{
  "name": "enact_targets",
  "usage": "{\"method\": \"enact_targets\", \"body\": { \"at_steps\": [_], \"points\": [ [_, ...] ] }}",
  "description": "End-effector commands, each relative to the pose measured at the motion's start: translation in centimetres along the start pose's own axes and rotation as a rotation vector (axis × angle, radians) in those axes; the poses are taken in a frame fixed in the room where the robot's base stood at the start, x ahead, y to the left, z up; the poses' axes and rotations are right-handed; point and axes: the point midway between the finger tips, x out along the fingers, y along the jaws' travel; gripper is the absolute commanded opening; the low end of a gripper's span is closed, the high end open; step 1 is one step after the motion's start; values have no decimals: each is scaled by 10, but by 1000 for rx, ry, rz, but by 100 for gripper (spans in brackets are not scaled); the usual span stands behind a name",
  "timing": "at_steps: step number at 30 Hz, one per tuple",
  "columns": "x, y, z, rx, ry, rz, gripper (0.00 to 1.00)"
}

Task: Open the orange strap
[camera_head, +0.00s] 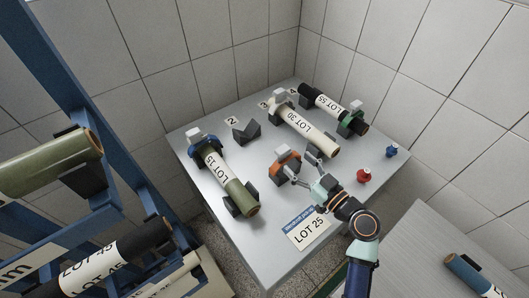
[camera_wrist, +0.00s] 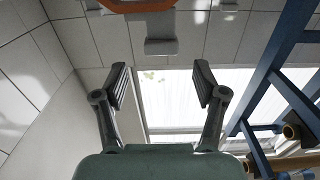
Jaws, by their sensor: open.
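The orange strap (camera_head: 287,158) sits on a dark cradle near the middle of the table, with a pale grey tab (camera_head: 281,151) at its top. No roll shows under it. In the wrist view the orange strap (camera_wrist: 168,20) arches along the top edge, partly cut off, with a grey block (camera_wrist: 161,47) below it. My gripper (camera_head: 299,164) is just in front of the strap, at its lower right. In the wrist view my gripper (camera_wrist: 160,78) is open, with nothing between its fingers. I cannot tell from the head view whether a finger touches the strap.
Rolls LOT 15 (camera_head: 226,172), LOT 30 (camera_head: 305,126) and LOT 55 (camera_head: 328,105) lie in cradles on the table. An empty cradle (camera_head: 247,131) stands at the back. A LOT 25 card (camera_head: 307,231), a red knob (camera_head: 364,175) and a blue knob (camera_head: 392,151) are nearby. A blue rack holds rolls at left.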

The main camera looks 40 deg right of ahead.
Motion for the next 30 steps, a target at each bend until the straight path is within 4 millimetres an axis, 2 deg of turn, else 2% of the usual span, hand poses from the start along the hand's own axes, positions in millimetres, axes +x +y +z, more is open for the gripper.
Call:
{"method": "enact_targets", "body": {
  "at_steps": [6, 12, 21, 23, 30],
  "points": [
    [41, -2, -1, 1, 0, -5, 71],
    [68, -2, 0, 0, -1, -5, 71],
    [73, -2, 0, 0, -2, -3, 71],
    [73, -2, 0, 0, -2, -3, 62],
    [72, -2, 0, 0, -2, -4, 22]
  ]
}}
